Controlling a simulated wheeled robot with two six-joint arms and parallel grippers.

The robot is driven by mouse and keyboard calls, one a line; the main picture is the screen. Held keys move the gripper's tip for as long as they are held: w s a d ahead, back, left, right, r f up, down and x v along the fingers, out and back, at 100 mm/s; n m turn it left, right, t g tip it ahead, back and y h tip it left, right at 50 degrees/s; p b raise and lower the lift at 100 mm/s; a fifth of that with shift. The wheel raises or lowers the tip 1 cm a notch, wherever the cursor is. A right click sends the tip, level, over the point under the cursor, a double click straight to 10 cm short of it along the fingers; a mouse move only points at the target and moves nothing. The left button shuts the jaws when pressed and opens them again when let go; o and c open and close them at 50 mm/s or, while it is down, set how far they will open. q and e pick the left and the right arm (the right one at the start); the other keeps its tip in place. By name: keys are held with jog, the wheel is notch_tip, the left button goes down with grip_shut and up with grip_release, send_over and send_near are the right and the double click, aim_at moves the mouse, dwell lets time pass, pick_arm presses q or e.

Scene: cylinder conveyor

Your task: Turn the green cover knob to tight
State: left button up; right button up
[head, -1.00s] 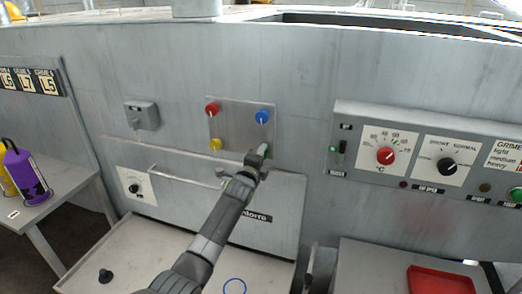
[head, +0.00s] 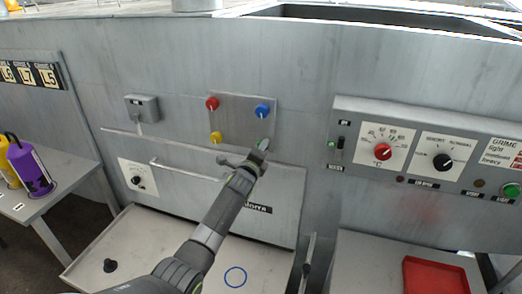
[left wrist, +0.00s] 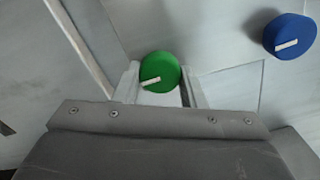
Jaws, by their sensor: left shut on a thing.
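The green knob (left wrist: 160,70) shows in the left wrist view between my left gripper's fingers, its white pointer mark tilted and towards its lower left. In the head view my left gripper (head: 260,152) reaches up to the lower right corner of the metal knob plate (head: 238,119) and hides most of the green knob. The left gripper (left wrist: 159,88) is shut on the green knob. My right gripper is in neither view.
Red (head: 212,103), blue (head: 262,111) and yellow (head: 216,137) knobs share the plate. A drawer-like front with a handle (head: 185,172) lies below. A control panel (head: 398,160) juts out at the right. A red tray (head: 435,277) sits lower right.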

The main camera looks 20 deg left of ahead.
pick_arm(q)
jog(key=o, duration=1)
jog(key=shift+s, duration=0.15)
jog(key=s+p, duration=0.2)
jog(key=s, duration=1.5)
jog(key=shift+a, duration=0.25)
